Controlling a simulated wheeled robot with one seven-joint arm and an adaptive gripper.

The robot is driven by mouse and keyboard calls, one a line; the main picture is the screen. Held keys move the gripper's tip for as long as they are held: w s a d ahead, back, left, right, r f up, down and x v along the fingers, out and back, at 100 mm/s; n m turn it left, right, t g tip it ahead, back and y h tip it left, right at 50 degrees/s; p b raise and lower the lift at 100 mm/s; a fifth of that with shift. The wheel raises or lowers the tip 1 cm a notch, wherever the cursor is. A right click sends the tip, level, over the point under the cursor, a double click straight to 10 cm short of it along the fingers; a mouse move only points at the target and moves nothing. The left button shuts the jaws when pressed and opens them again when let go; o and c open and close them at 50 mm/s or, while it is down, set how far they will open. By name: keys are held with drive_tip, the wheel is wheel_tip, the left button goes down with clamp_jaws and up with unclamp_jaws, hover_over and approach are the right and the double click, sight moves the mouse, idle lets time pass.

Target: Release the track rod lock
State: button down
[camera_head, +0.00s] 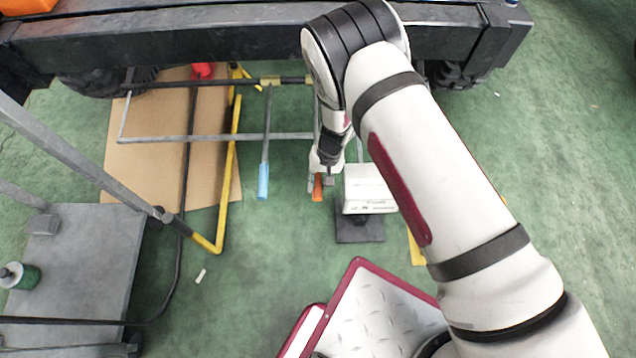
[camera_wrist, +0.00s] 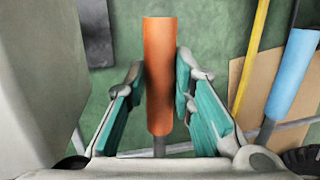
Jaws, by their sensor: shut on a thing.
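An orange handle (camera_head: 317,189) sits at the end of a thin rod under the dark chassis beam. In the wrist view, the orange handle (camera_wrist: 160,90) lies between the two teal-padded fingers of my gripper (camera_wrist: 159,62). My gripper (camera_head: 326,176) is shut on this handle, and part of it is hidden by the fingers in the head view. A second lever with a blue handle (camera_head: 263,181) hangs to the left, and its blue handle (camera_wrist: 291,75) also shows at the right of the wrist view. Which part is the track rod lock itself cannot be told; its mechanism is not clearly visible.
The dark chassis beam (camera_head: 190,40) spans the top. A yellow bar (camera_head: 229,160) and brown cardboard (camera_head: 150,170) are at left. A white box (camera_head: 368,188) on a dark stand is close right of my gripper. A grey cart (camera_head: 85,260) stands lower left. Green floor lies between.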

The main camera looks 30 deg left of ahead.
drive_tip(key=r, duration=0.3)
drive_tip(key=r+g, duration=0.1)
drive_tip(key=r, duration=0.2)
drive_tip(key=w+a+r+g+h, duration=0.1)
drive_tip(key=r, duration=0.2)
drive_tip(key=shift+w+a+r+p, duration=0.1)
drive_tip(key=shift+r+p, duration=0.25)
drive_tip(key=shift+r, duration=0.05)
drive_tip(key=c, duration=1.4)
unclamp_jaws()
drive_tip(key=shift+o, duration=0.2)
wheel_tip(320, 180, up, 10)
